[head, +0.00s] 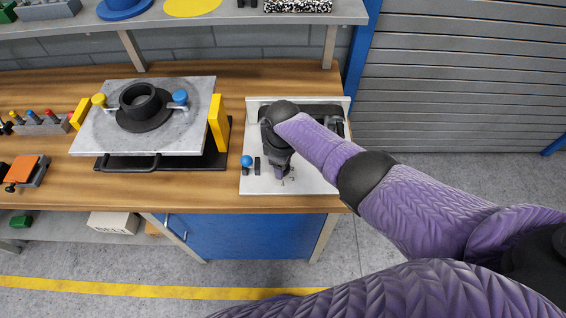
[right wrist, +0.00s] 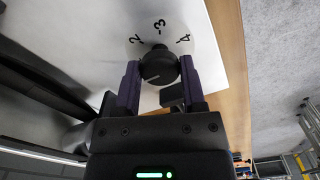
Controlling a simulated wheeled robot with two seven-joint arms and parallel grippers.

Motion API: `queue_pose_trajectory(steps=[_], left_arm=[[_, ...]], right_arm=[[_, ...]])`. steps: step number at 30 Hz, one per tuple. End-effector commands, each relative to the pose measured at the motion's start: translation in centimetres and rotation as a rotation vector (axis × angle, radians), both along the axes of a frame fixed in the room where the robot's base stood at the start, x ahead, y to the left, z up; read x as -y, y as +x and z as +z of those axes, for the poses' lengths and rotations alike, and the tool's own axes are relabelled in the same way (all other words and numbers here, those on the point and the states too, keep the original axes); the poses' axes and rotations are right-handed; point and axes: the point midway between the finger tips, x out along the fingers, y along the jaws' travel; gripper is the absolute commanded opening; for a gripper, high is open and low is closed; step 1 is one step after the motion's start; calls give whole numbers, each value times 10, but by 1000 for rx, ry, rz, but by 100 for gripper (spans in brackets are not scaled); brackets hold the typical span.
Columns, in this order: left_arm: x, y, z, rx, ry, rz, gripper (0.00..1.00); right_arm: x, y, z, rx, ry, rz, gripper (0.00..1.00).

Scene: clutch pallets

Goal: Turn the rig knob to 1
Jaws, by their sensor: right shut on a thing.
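The rig is a white panel (head: 315,182) on the right part of the wooden bench, with a raised back edge. Its black round knob (right wrist: 158,65) shows in the right wrist view, in front of the printed marks 2, 3 and 4. A pale line shows on the knob, but I cannot tell which number it marks. The mark 1 is not visible. My right gripper (right wrist: 160,82) is shut on the knob, one finger on each side; in the head view it points down over the panel (head: 281,170). My left gripper is not in view.
A blue-tipped lever (head: 247,160) stands on the panel, left of my right gripper. Further left, a grey plate (head: 190,130) with a black ring and yellow ends (head: 218,123) sits on the bench. A shelf (head: 225,17) runs above. The bench's front edge (head: 200,203) is close.

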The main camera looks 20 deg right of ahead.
Motion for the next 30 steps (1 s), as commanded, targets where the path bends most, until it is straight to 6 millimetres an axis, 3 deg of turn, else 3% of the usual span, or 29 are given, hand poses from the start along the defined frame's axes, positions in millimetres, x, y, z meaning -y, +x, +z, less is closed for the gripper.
queue_pose_trajectory(steps=[17,18,21,23,30], left_arm=[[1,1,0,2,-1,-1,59],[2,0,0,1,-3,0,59],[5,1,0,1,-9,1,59],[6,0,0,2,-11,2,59],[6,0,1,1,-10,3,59]], right_arm=[[0,2,2,6,1,30,0],[0,2,2,6,1,30,59],[0,2,2,5,1,30,80],[0,1,1,5,1,30,88],[0,1,2,2,1,29,88]])
